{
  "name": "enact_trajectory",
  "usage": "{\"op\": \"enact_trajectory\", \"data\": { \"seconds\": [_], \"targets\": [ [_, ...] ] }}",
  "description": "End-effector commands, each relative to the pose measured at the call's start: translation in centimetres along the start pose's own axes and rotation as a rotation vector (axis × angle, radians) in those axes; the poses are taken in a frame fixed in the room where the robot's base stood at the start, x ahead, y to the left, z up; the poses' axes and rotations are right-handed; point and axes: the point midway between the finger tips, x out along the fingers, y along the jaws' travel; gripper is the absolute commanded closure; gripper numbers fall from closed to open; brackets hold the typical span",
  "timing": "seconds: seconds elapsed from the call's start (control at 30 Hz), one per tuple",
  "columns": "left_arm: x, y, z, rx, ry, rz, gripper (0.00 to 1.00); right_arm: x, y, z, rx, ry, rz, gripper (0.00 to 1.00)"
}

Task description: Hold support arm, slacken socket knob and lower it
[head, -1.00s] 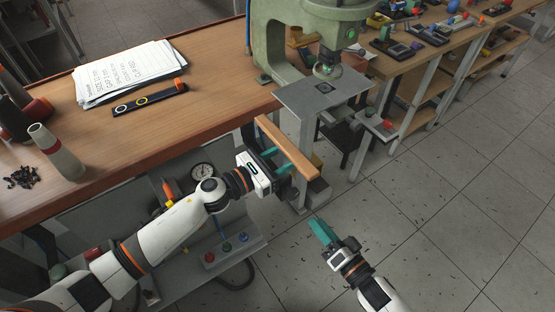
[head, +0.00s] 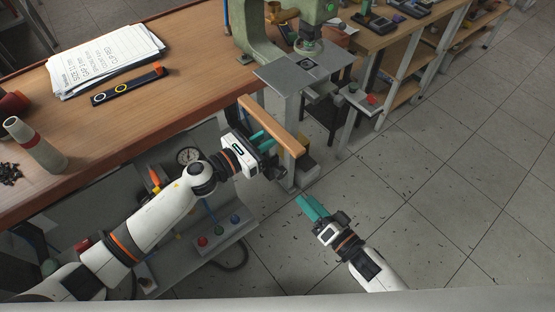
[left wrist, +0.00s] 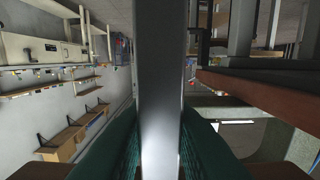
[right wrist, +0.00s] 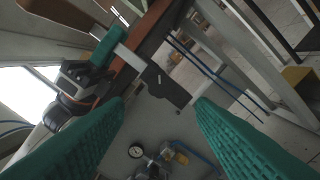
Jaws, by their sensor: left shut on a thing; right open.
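My left gripper (head: 263,140) is beside the wooden-edged bar at the bench end. Its teal fingers are shut on a grey bar, the support arm (left wrist: 160,90), which runs straight up between them in the left wrist view. In the right wrist view the arm's pale length (right wrist: 130,60) leads from the left gripper to a dark block (right wrist: 170,90), possibly the socket. I cannot make out the socket knob. My right gripper (head: 312,207) is open and empty over the floor, right of the bench end. Its fingers (right wrist: 160,130) are well apart.
A wooden-edged bar (head: 270,122) lies just beyond the left gripper. A green press (head: 258,40) with a metal plate (head: 285,72) stands behind. Below the bench are a gauge (head: 188,156) and a box with coloured buttons (head: 218,235).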

Motion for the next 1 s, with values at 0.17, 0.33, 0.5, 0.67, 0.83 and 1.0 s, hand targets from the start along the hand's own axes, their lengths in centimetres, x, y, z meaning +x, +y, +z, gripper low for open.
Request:
{"op": "enact_trajectory", "data": {
  "seconds": [0.17, 0.33, 0.5, 0.67, 0.83, 1.0],
  "targets": [
    [0.0, 0.0, 0.0, 0.0, -0.001, 0.0, 1.0, -0.6, 0.3, 0.2, -0.271, -0.015, 0.007, 0.45],
    [0.0, 0.0, 0.0, 0.0, -0.001, 0.0, 1.0, -1.4, 0.3, 0.2, -0.63, -0.013, 0.003, 0.45],
    [0.0, 0.0, 0.0, 0.0, -0.001, 0.0, 1.0, -1.7, 0.1, 0.1, -0.818, -0.002, -0.001, 0.45],
    [0.0, 0.0, 0.0, 0.0, 0.0, 0.0, 1.0, 0.2, 0.1, 0.1, -0.842, -0.002, 0.001, 0.45],
    [0.0, 0.0, 0.0, 0.0, 0.0, 0.0, 1.0, 3.7, 0.1, 0.2, -0.838, -0.004, 0.001, 0.45],
    [0.0, 0.0, 0.0, 0.0, 0.0, 0.0, 1.0, 6.9, 0.1, 0.1, -0.837, -0.001, 0.0, 0.45]
  ]
}}
